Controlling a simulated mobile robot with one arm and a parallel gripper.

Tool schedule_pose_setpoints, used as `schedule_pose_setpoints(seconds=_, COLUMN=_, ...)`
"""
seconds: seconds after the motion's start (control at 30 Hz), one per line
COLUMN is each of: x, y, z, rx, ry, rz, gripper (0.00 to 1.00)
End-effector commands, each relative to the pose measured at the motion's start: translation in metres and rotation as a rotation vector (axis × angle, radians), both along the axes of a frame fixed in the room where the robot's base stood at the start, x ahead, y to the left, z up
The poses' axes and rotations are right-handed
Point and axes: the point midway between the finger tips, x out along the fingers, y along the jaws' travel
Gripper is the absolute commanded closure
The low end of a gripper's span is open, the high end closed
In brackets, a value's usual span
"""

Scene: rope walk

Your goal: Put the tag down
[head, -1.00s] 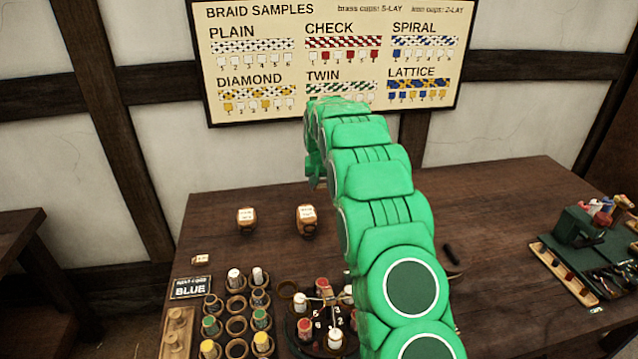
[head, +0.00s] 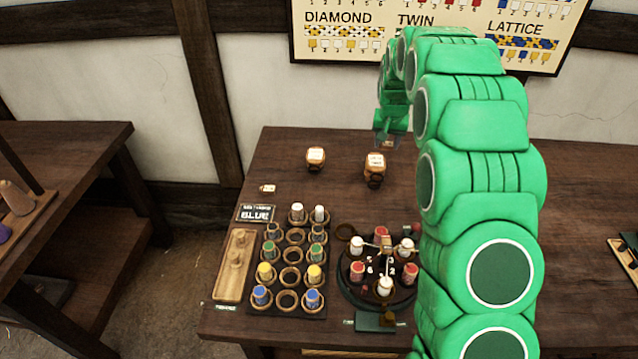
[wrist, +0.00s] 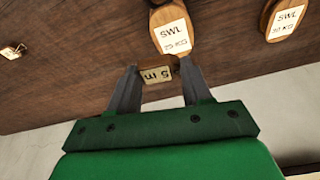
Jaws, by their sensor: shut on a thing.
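In the head view my gripper (head: 386,139) hangs at the back of the wooden table (head: 270,160), just beyond and right of the wooden blocks. The tag itself cannot be made out there. Another small pale tag (head: 267,188) lies on the table at the left; a small tag-like piece (wrist: 12,52) also shows at the wrist view's left edge.
Two wooden blocks with SWL labels, a left one (head: 315,158) and a right one (head: 375,168), stand near my gripper. A bobbin rack (head: 291,262), a round braiding stand (head: 352,285) and a "BLUE" sign (head: 256,213) fill the front.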

Motion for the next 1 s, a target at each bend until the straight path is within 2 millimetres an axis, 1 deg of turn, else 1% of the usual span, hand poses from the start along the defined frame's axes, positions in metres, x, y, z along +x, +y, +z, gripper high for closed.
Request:
schedule_pose_setpoints(seconds=0.03, x=-0.008, y=0.017, z=0.003, rx=0.001, ry=-0.001, rz=0.011, gripper=0.79)
schedule_pose_setpoints(seconds=0.2, x=-0.041, y=0.069, z=0.005, rx=0.006, ry=0.0, rz=0.039, gripper=0.79)
schedule_pose_setpoints(seconds=0.37, x=-0.078, y=0.112, z=0.006, rx=0.007, ry=0.001, rz=0.059, gripper=0.79)
schedule_pose_setpoints(seconds=0.4, x=-0.088, y=0.121, z=0.005, rx=0.007, ry=0.002, rz=0.063, gripper=0.79)
schedule_pose_setpoints(seconds=0.5, x=-0.113, y=0.142, z=0.006, rx=0.006, ry=0.003, rz=0.072, gripper=0.79)
schedule_pose_setpoints(seconds=0.7, x=-0.163, y=0.175, z=0.005, rx=0.003, ry=0.0, rz=0.085, gripper=0.79)
schedule_pose_setpoints(seconds=0.8, x=-0.185, y=0.185, z=0.005, rx=-0.001, ry=-0.001, rz=0.089, gripper=0.79)
schedule_pose_setpoints(seconds=0.9, x=-0.201, y=0.191, z=0.003, rx=-0.004, ry=-0.002, rz=0.089, gripper=0.79)
schedule_pose_setpoints(seconds=1.0, x=-0.212, y=0.194, z=0.002, rx=-0.004, ry=-0.003, rz=0.087, gripper=0.79)
